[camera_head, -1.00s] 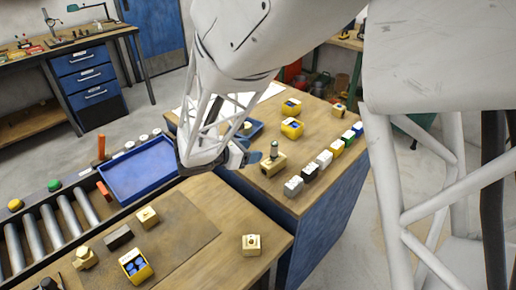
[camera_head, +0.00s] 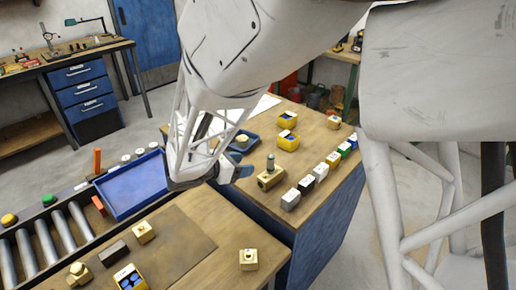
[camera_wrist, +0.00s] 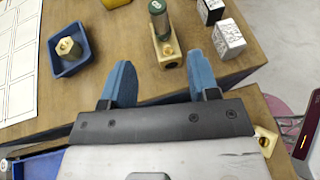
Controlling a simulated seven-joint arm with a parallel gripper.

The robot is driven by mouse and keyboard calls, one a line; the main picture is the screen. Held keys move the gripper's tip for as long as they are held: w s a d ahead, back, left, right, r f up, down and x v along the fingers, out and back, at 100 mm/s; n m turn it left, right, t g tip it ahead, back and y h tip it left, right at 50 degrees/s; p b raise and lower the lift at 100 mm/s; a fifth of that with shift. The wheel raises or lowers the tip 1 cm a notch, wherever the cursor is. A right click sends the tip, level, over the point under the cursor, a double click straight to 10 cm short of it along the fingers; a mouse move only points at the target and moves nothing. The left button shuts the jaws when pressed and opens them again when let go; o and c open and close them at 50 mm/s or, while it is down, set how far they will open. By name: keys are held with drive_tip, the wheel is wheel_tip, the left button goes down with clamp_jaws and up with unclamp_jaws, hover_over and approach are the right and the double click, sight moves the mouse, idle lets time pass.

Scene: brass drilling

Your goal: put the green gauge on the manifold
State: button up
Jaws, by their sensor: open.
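A dark green cylinder with a round pale face, which looks like the green gauge (camera_wrist: 158,18), stands upright on a brass block (camera_wrist: 169,53) with a hole in its side. In the head view the gauge (camera_head: 270,162) and the block (camera_head: 268,181) are on the far bench, right of my gripper (camera_head: 238,171). I cannot tell whether this block is the manifold. In the wrist view my gripper (camera_wrist: 160,76) is open and empty, its blue fingers apart. The block and gauge lie beyond the fingertips, between their lines, apart from both.
Several coloured small blocks (camera_head: 320,171) line the bench's right side. A small blue tray (camera_wrist: 82,50) holding a brass nut is left of the fingers. Yellow bins (camera_head: 288,141) stand behind. The near bench carries a brass block (camera_head: 248,260); a larger blue tray (camera_head: 137,189) lies left.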

drive_tip(key=s+d+r+m+g+y, duration=0.2)
drive_tip(key=s+d+r+m+g, duration=0.15)
drive_tip(key=s+d+m, duration=0.35)
drive_tip(key=s+d+r+m+g+y, duration=0.25)
drive_tip(key=s+d+r+m, duration=0.2)
drive_tip(key=d, duration=0.55)
drive_tip(key=s+d+r+m+y, duration=0.2)
drive_tip(key=s+m+y, duration=0.1)
drive_tip(key=s+m, duration=0.3)
drive_tip(key=s+d+r+m+t+y, duration=0.1)
drive_tip(key=s+d+r+m+y, duration=0.1)
drive_tip(key=s+m, duration=0.5)
drive_tip(key=shift+s+d+y, duration=0.35)
drive_tip(key=shift+s+y, duration=0.5)
drive_tip(key=shift+s, duration=0.25)
drive_tip(key=shift+m, duration=0.25)
